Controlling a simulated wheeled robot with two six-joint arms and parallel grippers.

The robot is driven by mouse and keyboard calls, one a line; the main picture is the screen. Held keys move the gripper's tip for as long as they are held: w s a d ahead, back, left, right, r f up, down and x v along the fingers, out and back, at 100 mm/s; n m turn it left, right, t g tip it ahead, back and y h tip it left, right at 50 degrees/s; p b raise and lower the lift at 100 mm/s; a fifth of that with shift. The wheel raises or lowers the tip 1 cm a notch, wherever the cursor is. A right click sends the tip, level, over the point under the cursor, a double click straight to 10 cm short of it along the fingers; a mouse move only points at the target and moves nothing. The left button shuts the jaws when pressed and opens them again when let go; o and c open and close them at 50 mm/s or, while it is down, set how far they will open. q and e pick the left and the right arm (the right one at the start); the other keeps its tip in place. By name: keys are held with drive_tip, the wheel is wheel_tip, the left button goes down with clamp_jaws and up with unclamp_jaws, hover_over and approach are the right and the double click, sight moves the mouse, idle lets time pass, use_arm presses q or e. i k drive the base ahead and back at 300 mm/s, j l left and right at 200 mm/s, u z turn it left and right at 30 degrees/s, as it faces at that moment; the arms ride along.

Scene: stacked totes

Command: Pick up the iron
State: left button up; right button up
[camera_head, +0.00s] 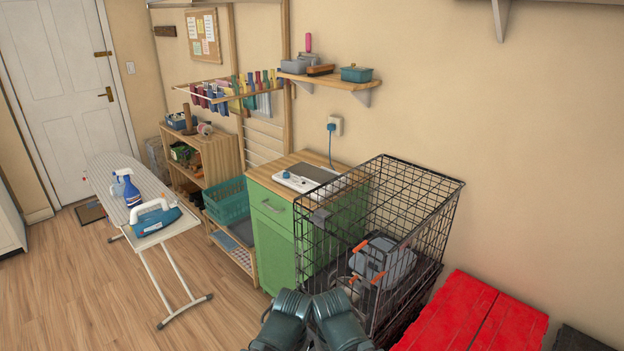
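The iron (157,219) is blue with a white handle. It lies near the close end of the ironing board (147,180), in the left part of the head view. No gripper is near the iron or touching it. Two dark teal parts, which look like my own arm links, show at the bottom centre. I cannot make out any fingertips of either gripper in the head view.
A blue spray bottle (132,193) and a paler bottle (117,184) stand on the board behind the iron. A green cabinet (271,243) and a black wire crate (404,205) stand to the right. Wood floor (95,290) is clear in front of the board.

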sight(147, 224)
drive_tip(key=i+j+u, duration=0.1)
drive_tip(key=i+j, duration=0.45)
drive_tip(key=i+j+u, duration=0.1)
drive_tip(key=i+j, duration=0.9)
drive_tip(key=i, duration=0.25)
drive_tip(key=i+j+u, duration=0.15)
drive_tip(key=i+j, duration=0.3)
drive_tip(key=i, duration=0.2)
